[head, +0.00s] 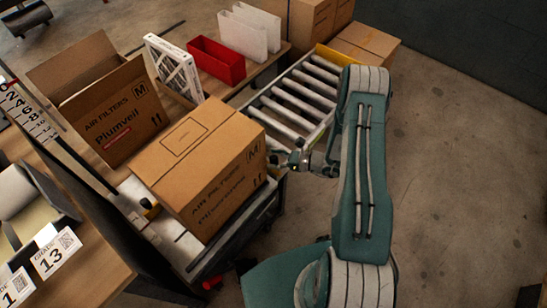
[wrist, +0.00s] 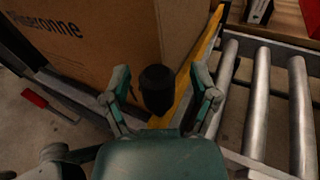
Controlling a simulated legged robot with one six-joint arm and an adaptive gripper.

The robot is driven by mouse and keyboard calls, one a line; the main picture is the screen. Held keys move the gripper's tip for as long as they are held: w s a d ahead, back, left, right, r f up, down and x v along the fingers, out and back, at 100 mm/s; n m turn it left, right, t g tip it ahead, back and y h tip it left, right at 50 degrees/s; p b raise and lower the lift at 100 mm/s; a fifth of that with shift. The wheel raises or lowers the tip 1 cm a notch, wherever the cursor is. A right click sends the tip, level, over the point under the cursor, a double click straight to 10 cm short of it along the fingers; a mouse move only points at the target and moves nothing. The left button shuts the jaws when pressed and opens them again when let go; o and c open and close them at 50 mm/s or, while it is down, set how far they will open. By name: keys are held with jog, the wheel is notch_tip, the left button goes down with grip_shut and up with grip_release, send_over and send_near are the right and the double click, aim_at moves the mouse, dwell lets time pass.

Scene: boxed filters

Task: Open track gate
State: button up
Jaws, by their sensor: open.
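In the wrist view a yellow bar (wrist: 208,48), which looks like the track gate, runs between a large cardboard box (wrist: 90,40) and the metal rollers. A black round knob (wrist: 157,90) stands at its near end. My gripper (wrist: 161,86) is open, with one finger on each side of the knob; contact cannot be told. In the head view my gripper (head: 290,158) is at the near end of the roller track (head: 297,95), just right of the closed air filter box (head: 200,165). The gate is largely hidden there by the box and gripper.
An open carton (head: 110,115), a white-framed filter (head: 174,68) and a red bin (head: 216,60) stand on the bench left of the track. Stacked cartons (head: 310,18) are behind. A red handle (head: 213,283) sticks out low below the closed box. The floor at right is clear.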

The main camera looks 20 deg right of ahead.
jog(key=shift+d, duration=0.1)
jog(key=v, duration=1.2)
